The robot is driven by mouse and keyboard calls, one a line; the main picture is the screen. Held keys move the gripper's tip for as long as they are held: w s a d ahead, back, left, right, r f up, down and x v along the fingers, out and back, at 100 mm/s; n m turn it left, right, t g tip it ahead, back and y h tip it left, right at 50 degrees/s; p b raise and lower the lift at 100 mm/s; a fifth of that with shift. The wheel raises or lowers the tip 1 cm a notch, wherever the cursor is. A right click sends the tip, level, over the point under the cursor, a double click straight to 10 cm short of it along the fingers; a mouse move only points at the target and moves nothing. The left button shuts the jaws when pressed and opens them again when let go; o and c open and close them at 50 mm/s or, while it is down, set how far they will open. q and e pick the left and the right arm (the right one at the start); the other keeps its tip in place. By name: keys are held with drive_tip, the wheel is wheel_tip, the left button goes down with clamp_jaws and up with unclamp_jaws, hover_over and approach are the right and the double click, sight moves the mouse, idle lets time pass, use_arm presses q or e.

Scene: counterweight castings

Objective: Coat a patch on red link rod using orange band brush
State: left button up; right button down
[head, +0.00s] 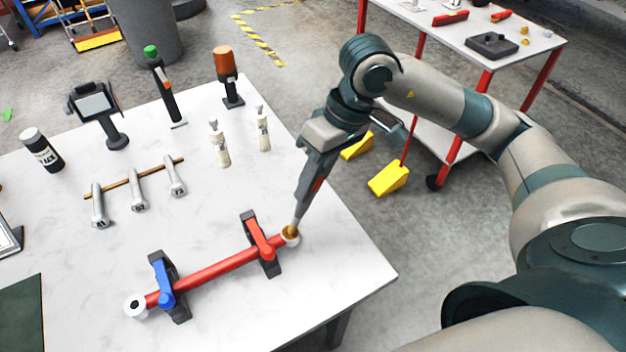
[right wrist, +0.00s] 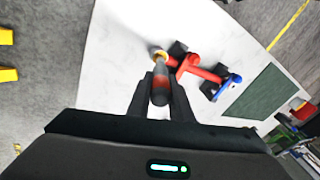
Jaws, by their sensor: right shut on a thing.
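My right gripper (head: 312,180) is shut on a dark-handled brush with a reddish-orange band (right wrist: 160,88). The brush slants down, its tip at the rod's right end ring (head: 291,236); whether the bristles touch is unclear. In the right wrist view the red rod (right wrist: 206,73) lies beyond the brush tip. My left gripper is out of view.
Two white bottles (head: 220,145), a rack with several metal rods (head: 138,190), a black jar (head: 42,149) and standing tools (head: 228,77) are farther back. A dark green mat (head: 22,314) is at front left. A red-legged bench (head: 480,45) stands at back right.

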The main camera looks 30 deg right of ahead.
drive_tip(key=shift+f, duration=0.15)
drive_tip(key=shift+s+a+b, duration=0.1)
drive_tip(key=shift+a+b, duration=0.2)
drive_tip(key=shift+a, duration=1.15)
drive_tip(key=shift+w+b, duration=0.2)
drive_tip(key=shift+b, duration=0.4)
drive_tip(key=shift+d, duration=0.45)
drive_tip(key=shift+a+b, duration=0.1)
drive_tip(key=shift+b, duration=0.2)
